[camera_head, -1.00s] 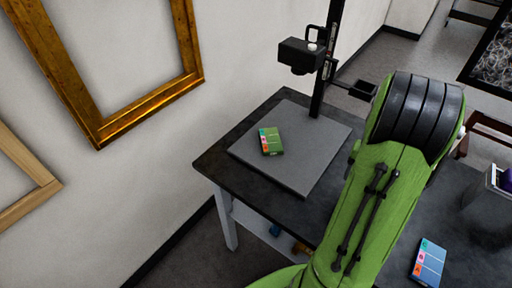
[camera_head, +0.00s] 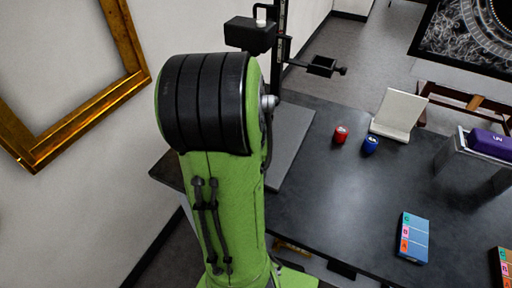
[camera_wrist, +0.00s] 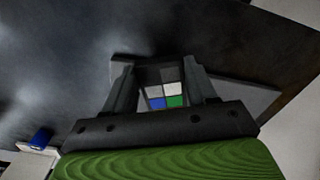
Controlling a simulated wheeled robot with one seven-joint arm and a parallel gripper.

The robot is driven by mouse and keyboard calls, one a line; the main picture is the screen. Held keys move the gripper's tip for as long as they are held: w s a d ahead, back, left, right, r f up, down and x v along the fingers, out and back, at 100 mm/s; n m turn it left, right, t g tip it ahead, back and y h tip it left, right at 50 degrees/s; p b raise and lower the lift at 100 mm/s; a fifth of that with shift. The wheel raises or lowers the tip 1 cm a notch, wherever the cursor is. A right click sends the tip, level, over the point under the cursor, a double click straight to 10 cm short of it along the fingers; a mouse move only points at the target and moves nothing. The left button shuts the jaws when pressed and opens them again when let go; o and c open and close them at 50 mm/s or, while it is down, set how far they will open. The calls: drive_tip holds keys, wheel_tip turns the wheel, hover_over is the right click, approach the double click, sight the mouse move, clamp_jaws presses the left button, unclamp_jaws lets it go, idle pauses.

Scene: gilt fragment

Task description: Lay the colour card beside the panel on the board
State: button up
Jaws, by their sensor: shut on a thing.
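My gripper (camera_wrist: 160,80) shows in the wrist view, shut on the colour card (camera_wrist: 164,97), a small card with white, grey, blue and green patches between its fingers. The grey board (camera_wrist: 245,98) shows beyond and to the right of the fingers. In the head view a strip of the board (camera_head: 291,135) shows right of my arm, which covers the rest. My gripper and the card are hidden there. No panel is visible now; a green block with coloured tabs lay on the board in the earlier head view.
A black copy stand (camera_head: 278,60) rises behind the board. On the dark table (camera_head: 330,200) are a red pot (camera_head: 340,134), a blue pot (camera_head: 370,145), a white rest (camera_head: 398,115) and a blue tabbed box (camera_head: 413,238). Table space between is clear.

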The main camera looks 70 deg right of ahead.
drive_tip(key=d, duration=0.7)
drive_tip(key=s+d, duration=0.1)
drive_tip(key=d, duration=0.3)
drive_tip(key=shift+d+f, duration=0.1)
drive_tip(key=shift+d, duration=0.25)
wheel_tip(320, 180, down, 4)
drive_tip(key=shift+a+r+b, duration=0.1)
drive_tip(key=shift+r+b, duration=0.15)
drive_tip(key=shift+b, duration=0.4)
drive_tip(key=shift+f, duration=0.1)
drive_tip(key=o, duration=1.1)
drive_tip(key=shift+o, duration=0.2)
